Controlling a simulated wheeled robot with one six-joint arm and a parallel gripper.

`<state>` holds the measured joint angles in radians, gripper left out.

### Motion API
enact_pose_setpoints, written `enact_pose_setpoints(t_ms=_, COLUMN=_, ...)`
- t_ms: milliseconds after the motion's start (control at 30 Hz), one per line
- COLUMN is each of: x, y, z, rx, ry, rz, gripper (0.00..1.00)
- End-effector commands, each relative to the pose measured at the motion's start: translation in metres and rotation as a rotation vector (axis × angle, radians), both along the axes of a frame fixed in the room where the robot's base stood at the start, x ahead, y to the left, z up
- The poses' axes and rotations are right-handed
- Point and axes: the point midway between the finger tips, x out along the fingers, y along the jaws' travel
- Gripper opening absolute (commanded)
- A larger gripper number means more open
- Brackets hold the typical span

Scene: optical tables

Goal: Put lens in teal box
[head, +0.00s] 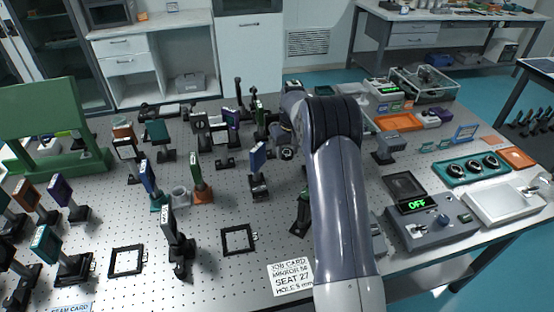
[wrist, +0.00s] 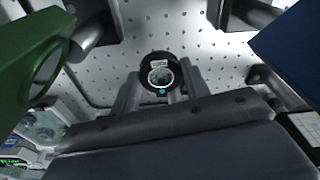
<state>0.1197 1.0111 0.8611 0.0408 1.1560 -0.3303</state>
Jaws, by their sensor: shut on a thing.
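In the wrist view, my gripper (wrist: 160,88) is shut on a round lens (wrist: 160,74) in a black ring mount with a small white label. The lens sits between the two fingertips, with a perforated surface behind it. In the head view, my arm reaches over the optical table and hides most of the gripper and the lens. A teal box (head: 458,182), low and tray-like, lies at the right of the table. Several round dark-rimmed pieces sit in a row in it. The gripper is away from it, to its left.
Several posted optics, such as a blue plate (head: 257,158) and a green plate (head: 196,172), crowd the table left of my arm. A grey controller reading OFF (head: 430,232), a white tray (head: 505,203) and an orange tray (head: 398,122) stand around the teal box.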

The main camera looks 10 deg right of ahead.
Motion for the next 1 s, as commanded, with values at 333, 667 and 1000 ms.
enact_pose_setpoints(t_ms=333, x=-0.001, y=0.000, z=-0.036, rx=0.001, ry=0.002, rz=0.000, gripper=0.21)
enact_pose_setpoints(t_ms=667, x=0.000, y=0.000, z=-0.061, rx=0.000, ry=-0.002, rz=0.000, gripper=0.21)
enact_pose_setpoints(t_ms=1000, x=0.000, y=0.000, z=-0.064, rx=0.000, ry=-0.001, rz=0.000, gripper=0.54)
